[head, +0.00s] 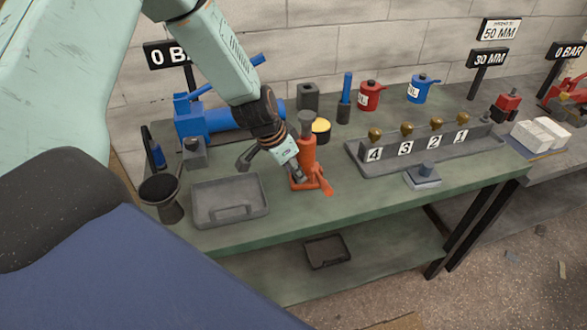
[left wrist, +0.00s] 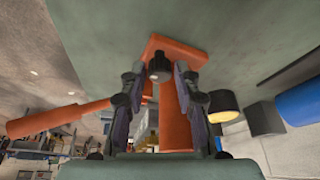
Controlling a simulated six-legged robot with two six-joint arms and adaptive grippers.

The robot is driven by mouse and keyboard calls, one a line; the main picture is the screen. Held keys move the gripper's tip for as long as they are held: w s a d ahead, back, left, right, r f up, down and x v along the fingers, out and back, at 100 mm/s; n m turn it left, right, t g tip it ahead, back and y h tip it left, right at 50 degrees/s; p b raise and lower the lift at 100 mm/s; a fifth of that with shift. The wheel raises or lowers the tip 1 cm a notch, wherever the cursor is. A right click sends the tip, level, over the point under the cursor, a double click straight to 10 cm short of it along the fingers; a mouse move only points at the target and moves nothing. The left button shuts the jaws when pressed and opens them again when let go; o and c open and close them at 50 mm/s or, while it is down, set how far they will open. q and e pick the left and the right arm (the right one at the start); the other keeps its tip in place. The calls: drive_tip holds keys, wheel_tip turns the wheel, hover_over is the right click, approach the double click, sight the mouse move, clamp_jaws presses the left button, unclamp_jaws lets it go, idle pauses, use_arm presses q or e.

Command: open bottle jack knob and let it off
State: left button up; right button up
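The orange bottle jack (head: 308,152) stands upright on the green bench, with a dark grey top and an orange lever at its base. In the left wrist view its orange body (left wrist: 173,100) and base plate (left wrist: 178,46) fill the middle. A small dark knob (left wrist: 159,68) sits near the base. My left gripper (head: 298,176) reaches down beside the jack's lower part. In the left wrist view its two fingers (left wrist: 159,75) stand on either side of the knob, with a narrow gap to each side. My right gripper is not in view.
A grey tray (head: 230,217) and a black cup-like stand (head: 165,204) lie left of the jack. A blue hydraulic pump (head: 205,120) and a yellow-topped dark can (head: 321,126) are behind. The numbered rack (head: 400,165) stands right; the bench front near the jack is clear.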

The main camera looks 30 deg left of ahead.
use_arm(q)
clamp_jaws()
